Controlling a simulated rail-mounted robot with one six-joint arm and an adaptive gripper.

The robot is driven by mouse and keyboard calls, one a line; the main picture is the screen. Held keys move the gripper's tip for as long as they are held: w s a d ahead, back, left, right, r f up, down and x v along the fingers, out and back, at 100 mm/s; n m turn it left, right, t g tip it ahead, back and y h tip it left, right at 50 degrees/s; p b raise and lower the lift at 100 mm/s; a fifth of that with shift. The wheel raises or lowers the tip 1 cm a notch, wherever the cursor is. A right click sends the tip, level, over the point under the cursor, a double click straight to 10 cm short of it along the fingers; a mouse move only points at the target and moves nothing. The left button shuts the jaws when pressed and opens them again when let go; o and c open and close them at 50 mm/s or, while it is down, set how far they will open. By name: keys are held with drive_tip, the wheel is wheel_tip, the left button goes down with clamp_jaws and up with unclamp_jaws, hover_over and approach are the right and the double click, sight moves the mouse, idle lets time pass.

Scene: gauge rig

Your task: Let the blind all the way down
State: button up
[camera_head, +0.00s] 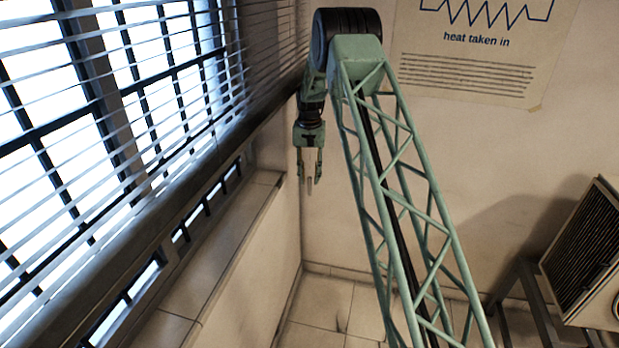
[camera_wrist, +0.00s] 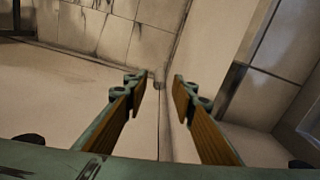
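The blind (camera_head: 130,150) hangs over the window at the left of the head view, its pale slats tilted with bright gaps between them. Its thick bottom rail (camera_head: 150,218) hangs above the sill, and a strip of window shows below it. My gripper (camera_head: 310,180) points down near the far end of the blind, right of it and apart from it. It is open, its two fingers also showing in the wrist view (camera_wrist: 158,84). I cannot make out a cord.
A ledge (camera_head: 215,250) runs under the window. A poster (camera_head: 480,50) hangs on the back wall. A dark grilled box (camera_head: 585,255) stands on a stand at the right. The tiled floor (camera_head: 335,305) below my gripper looks clear.

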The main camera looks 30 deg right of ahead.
drive_tip(key=shift+w+r, duration=0.15)
drive_tip(key=shift+r, duration=3.8)
drive_tip(key=shift+a+f, duration=0.1)
drive_tip(key=shift+f, duration=0.1)
